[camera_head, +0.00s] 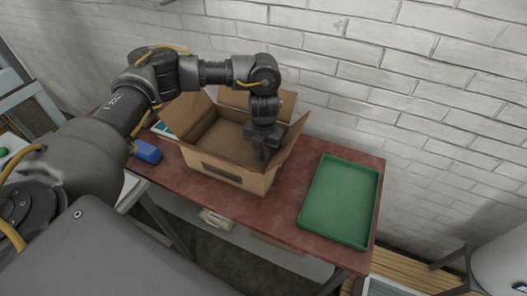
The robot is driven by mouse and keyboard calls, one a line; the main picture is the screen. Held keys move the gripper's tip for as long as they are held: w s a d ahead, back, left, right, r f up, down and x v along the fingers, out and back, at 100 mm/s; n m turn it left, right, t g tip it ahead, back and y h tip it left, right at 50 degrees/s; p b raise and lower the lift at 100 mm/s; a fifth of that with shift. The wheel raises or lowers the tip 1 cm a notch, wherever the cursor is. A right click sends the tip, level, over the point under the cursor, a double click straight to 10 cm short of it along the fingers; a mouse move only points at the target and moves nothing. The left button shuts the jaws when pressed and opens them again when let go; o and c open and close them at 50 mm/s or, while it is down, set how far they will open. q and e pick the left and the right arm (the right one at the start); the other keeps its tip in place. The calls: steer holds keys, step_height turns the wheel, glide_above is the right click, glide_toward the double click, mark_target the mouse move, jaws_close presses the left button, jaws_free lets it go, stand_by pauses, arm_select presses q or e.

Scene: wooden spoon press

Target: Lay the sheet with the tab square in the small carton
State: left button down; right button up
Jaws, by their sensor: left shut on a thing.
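The small carton (228,171) stands open on the red-brown table, with its flaps spread outward. A flat brown surface (226,138) shows inside it; it looks like the sheet, but its edges are hard to tell from the cardboard. My left gripper (265,152) points down into the carton at its right side, close to the right flap. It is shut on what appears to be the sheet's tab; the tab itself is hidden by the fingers. My right gripper is not in view.
An empty green tray (341,203) lies on the right part of the table (285,205). A blue block (147,151) sits left of the carton, near a blue and white item (163,129). A white brick wall (400,70) rises behind the table.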

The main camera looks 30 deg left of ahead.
arm_select(q)
steer(key=shift+f, duration=0.35)
steer(key=c, duration=1.4)
jaws_free()
steer(key=shift+r, duration=0.3)
step_height(320, 180, up, 13)
steer(key=shift+f, duration=0.15)
